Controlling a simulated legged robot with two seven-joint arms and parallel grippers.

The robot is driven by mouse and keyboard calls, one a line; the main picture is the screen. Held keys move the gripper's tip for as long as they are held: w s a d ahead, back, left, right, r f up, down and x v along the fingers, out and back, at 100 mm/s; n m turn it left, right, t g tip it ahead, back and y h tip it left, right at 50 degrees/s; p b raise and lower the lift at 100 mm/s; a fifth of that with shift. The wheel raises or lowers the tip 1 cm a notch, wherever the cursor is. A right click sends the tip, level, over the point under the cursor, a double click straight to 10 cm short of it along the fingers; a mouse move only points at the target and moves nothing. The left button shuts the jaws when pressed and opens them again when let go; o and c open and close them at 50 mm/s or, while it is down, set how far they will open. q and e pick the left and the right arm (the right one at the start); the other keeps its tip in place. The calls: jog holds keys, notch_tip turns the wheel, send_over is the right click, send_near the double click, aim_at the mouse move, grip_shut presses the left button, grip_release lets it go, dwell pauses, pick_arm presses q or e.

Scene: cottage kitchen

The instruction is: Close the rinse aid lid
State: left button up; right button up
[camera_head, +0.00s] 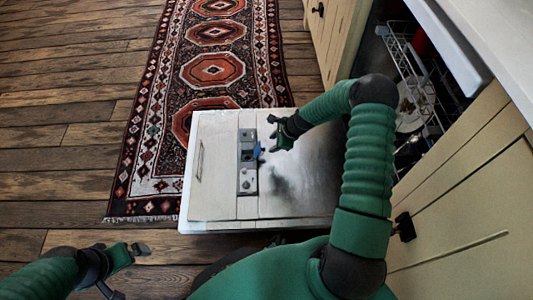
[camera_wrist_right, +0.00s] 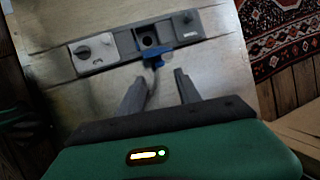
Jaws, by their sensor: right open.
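The dispenser panel (camera_head: 246,180) is a grey strip set in the lowered dishwasher door; it also crosses the upper part of the right wrist view (camera_wrist_right: 97,53). The blue rinse aid lid (camera_head: 257,150) stands open at the panel's right edge, beside a dark square opening. In the right wrist view the lid (camera_wrist_right: 160,58) sticks out from the opening (camera_wrist_right: 150,39) toward my fingers. My right gripper (camera_head: 272,134) is open and empty, close to the lid; contact cannot be told. My left gripper (camera_head: 127,270) is open and empty, low at the left over the floor.
The dishwasher door (camera_head: 216,212) lies flat, with clear metal around the panel. The dish rack (camera_head: 407,62) is in the dishwasher at the upper right. Cabinets (camera_head: 455,205) and a pale worktop (camera_head: 497,30) line the right side. A patterned rug (camera_head: 212,70) lies beyond the door.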

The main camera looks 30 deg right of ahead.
jog(key=b+x, duration=0.4)
jog(key=x, duration=0.3)
jog(key=shift+w+a+f, duration=0.1)
jog(key=shift+w+f, duration=0.1)
jog(key=shift+f, duration=0.1)
pick_arm(q)
jog(key=x, duration=0.2)
jog(key=s+x, duration=0.1)
jog(key=x, duration=0.2)
jog(key=shift+f, duration=0.1)
pick_arm(e)
grip_shut()
